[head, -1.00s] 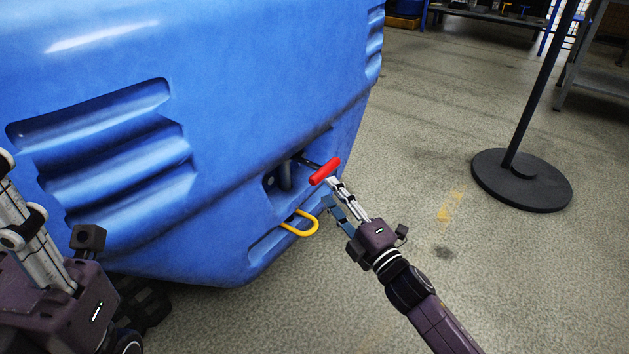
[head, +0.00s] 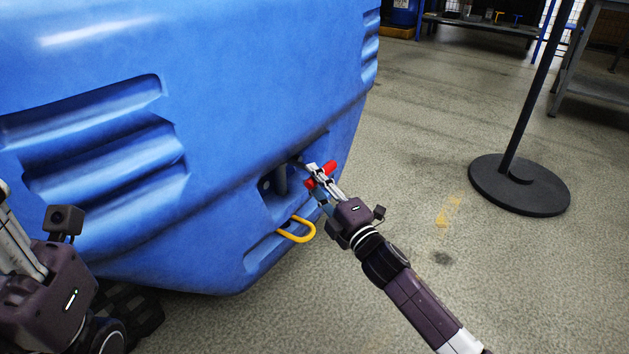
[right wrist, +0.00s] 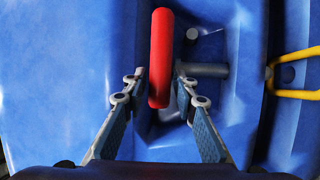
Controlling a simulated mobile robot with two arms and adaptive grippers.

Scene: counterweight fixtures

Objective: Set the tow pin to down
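The red bar handle (head: 331,168) sits at a recess low in the blue counterweight (head: 230,90). A grey pin (head: 281,182) stands in the recess beside it, and a grey rod (right wrist: 205,69) shows in the right wrist view. My right gripper (head: 318,178) is at the handle. In the right wrist view the fingers (right wrist: 160,80) are apart, one on each side of the red handle (right wrist: 160,50), with narrow gaps visible. My left gripper (head: 25,250) is at the left edge, away from the handle; its fingertips are out of view.
A yellow loop (head: 298,231) sticks out below the recess, close to my right gripper. A black post on a round base (head: 520,185) stands on the floor to the right.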

